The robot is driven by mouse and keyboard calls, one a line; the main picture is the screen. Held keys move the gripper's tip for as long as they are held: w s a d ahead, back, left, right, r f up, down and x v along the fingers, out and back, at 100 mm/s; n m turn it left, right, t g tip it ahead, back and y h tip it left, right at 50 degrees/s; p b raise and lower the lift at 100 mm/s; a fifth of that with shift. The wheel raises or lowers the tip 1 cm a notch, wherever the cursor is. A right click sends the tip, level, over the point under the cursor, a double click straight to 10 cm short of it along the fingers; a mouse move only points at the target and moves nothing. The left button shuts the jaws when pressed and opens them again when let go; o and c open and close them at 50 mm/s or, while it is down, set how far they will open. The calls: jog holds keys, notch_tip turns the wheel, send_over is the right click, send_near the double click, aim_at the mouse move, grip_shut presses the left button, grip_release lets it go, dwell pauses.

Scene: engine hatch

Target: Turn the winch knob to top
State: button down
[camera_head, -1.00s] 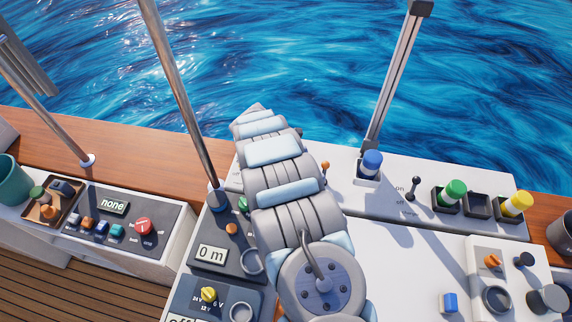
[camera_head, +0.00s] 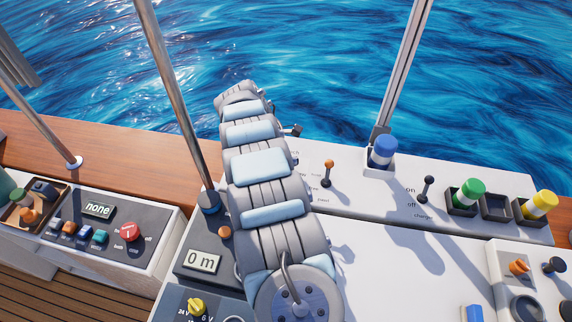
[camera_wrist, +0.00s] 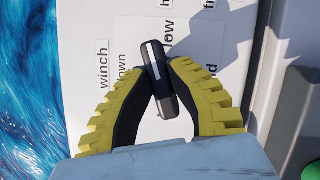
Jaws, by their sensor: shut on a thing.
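The winch knob (camera_wrist: 157,58) is a black bar with a white line on one end. In the wrist view it points up the picture with a slight tilt to the left, beside the printed word "winch". My gripper (camera_wrist: 161,76) has yellow ribbed fingers with dark inner pads, and their tips press on both sides of the knob. In the head view my own arm covers the knob and the fingers. Some labels around the knob are partly hidden by it and by the fingers.
An orange-tipped lever (camera_head: 328,172), a blue-capped cylinder (camera_head: 383,150) and a black on/off lever (camera_head: 427,187) stand right of my arm. Metal posts rise at the left (camera_head: 178,95) and right (camera_head: 405,65). Open water lies beyond the console.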

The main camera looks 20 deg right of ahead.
jog(key=shift+f+m+b, duration=0.25)
jog(key=shift+m+b, duration=0.25)
jog(key=shift+b, duration=1.1)
jog(key=shift+r, duration=0.15)
jog(key=shift+g, duration=0.3)
jog(key=c, duration=1)
grip_release()
jog(key=shift+o, duration=0.2)
jog(key=shift+r, duration=0.25)
jog(key=shift+r, duration=4.8)
